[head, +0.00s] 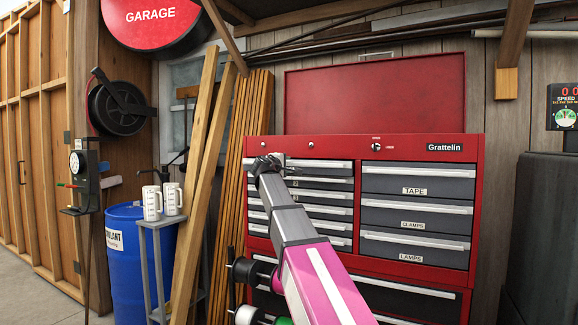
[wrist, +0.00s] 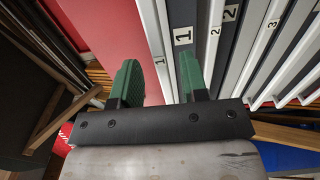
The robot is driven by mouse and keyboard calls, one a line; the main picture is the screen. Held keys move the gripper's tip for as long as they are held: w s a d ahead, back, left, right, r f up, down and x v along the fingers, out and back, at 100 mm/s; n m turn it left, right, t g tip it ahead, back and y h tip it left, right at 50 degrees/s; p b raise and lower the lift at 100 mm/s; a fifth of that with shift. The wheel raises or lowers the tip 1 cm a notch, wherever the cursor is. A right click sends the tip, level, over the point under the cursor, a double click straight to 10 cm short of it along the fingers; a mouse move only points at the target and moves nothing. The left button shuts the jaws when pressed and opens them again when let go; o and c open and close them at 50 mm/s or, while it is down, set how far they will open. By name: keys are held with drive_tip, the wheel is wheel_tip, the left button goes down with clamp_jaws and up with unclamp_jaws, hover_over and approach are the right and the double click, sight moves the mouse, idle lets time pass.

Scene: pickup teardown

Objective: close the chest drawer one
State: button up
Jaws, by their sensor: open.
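The red tool chest (head: 485,170) has a left column of grey drawers with pale handles. Drawer one (head: 325,168) appears to be the top one of that column. In the wrist view drawer one (wrist: 182,36) bears a large "1" label, and its front looks nearer than its neighbours; how far it stands out I cannot tell. My gripper (head: 265,162) is at the left end of that top drawer and hides part of it. In the wrist view its two green fingers (wrist: 160,78) are apart with nothing held, facing the drawer front. Contact cannot be told.
Drawers labelled tape, clamps and lamps (head: 415,227) sit to the right. Lumber (head: 205,160) leans left of the chest. A small stand (head: 160,230) with white mugs and a blue barrel (head: 130,265) are farther left. Spools (head: 243,270) hang low at the chest's left side.

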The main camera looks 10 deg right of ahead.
sight(288, 164)
drive_tip(key=shift+x, duration=1.6)
clamp_jaws()
drive_tip(key=x, duration=0.4)
drive_tip(key=shift+w, duration=0.2)
unclamp_jaws()
drive_tip(key=shift+d, duration=0.1)
